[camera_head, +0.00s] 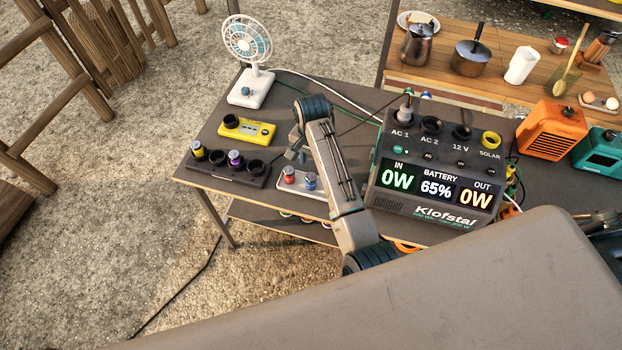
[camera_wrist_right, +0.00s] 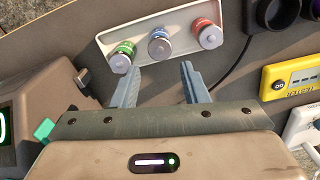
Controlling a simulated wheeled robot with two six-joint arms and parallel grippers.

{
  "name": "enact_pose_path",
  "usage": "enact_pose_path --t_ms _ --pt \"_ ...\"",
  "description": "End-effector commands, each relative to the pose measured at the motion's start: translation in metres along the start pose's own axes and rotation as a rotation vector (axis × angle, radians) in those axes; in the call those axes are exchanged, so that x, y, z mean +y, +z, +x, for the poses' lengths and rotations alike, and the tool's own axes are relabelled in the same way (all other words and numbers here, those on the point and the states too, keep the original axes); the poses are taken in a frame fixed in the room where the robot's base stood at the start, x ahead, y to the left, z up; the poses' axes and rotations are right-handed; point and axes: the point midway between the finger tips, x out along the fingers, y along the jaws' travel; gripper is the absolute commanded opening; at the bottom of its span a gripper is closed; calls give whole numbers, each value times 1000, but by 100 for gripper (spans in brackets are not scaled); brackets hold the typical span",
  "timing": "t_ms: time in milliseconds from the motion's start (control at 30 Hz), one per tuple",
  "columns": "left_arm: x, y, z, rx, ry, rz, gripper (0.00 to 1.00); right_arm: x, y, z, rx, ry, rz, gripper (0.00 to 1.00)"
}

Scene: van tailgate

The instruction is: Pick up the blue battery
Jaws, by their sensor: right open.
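The blue battery (camera_head: 310,181) stands in a white tray (camera_head: 284,188) beside a red battery (camera_head: 289,174). In the right wrist view the blue battery (camera_wrist_right: 159,46) is in the middle of the tray (camera_wrist_right: 180,18), between a green battery (camera_wrist_right: 122,57) and the red one (camera_wrist_right: 207,34). My right gripper (camera_head: 294,154) is above the table near the tray. In the wrist view its two fingers (camera_wrist_right: 160,70) are apart and empty, with the blue battery beyond the gap between their tips. The green battery is hidden by my arm in the head view. My left gripper is not in view.
A dark charger (camera_head: 217,172) with yellow and purple batteries and a yellow tester (camera_head: 247,130) are left of the tray. A large power station (camera_head: 430,185) stands to its right. A white fan (camera_head: 248,75) is at the back left. Cables cross the table.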

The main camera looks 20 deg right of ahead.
Motion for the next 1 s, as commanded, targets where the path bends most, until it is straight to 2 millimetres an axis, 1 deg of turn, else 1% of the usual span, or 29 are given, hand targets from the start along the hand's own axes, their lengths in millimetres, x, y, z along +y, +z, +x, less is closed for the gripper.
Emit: enact_pose_path --t_ms 100,200,367,467,600,700,833,1000 --pt "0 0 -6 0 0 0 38 2 2 20 -4 4 -1 40" --pt "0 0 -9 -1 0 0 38 1 1 34 -3 3 -1 40" --pt "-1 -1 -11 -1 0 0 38 1 1 46 -2 1 -1 40" --pt "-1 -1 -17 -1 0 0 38 1 3 53 -3 3 -1 40" --pt "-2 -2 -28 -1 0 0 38 0 7 72 -3 3 -2 40" --pt "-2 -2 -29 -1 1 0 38 0 6 86 -2 3 -2 40" --pt "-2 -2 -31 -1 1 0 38 0 6 96 0 1 -1 40" --pt "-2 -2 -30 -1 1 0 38 0 6 98 0 0 -1 40"
